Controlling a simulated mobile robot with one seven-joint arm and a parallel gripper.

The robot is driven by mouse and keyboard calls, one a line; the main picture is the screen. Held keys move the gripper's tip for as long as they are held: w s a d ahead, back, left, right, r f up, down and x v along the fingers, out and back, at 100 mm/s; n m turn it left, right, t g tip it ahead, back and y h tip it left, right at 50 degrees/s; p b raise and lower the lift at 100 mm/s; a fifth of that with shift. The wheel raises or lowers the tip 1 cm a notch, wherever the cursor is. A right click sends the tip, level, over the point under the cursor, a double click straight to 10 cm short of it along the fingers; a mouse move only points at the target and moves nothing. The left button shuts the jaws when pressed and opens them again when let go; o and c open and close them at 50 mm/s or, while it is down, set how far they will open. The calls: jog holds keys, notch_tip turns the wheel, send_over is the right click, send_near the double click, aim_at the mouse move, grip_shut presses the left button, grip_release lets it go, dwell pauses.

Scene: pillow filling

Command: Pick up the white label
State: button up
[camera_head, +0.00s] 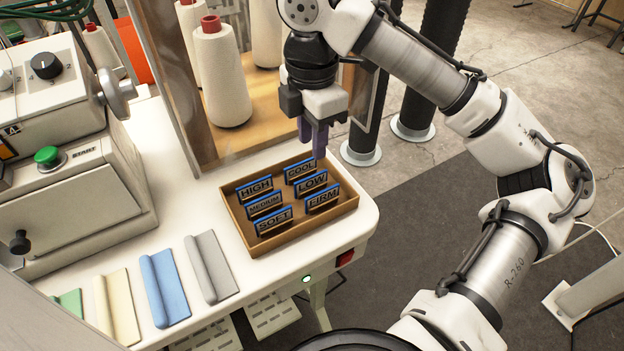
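No plainly white label shows in the head view. A shallow brown tray (348,206) on the white table holds several small upright labels with blue edges and dark lettering. In its left column stand HIGH (256,189), MEDIUM (264,205) and SOFT (273,221). In its right column stand COOL (301,171), LOW (312,183) and FIRM (322,198). My gripper (312,146) points down over the tray's far edge, close to COOL. Whether a fingertip touches COOL cannot be told.
Folded cloths in grey (211,267), blue (165,287), cream (117,306) and green lie at the front left. A machine with a green START button (47,156) stands left. A wooden frame with thread cones (222,80) rises behind the tray.

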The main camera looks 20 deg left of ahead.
jog(key=shift+w+f+p, duration=0.15)
jog(key=shift+f+p, duration=0.25)
jog(key=shift+f, duration=1.8)
jog(key=shift+w+f+p, duration=0.15)
jog(key=shift+f+p, duration=0.2)
jog(key=shift+f, duration=1.8)
jog(key=shift+c, duration=0.3)
grip_shut()
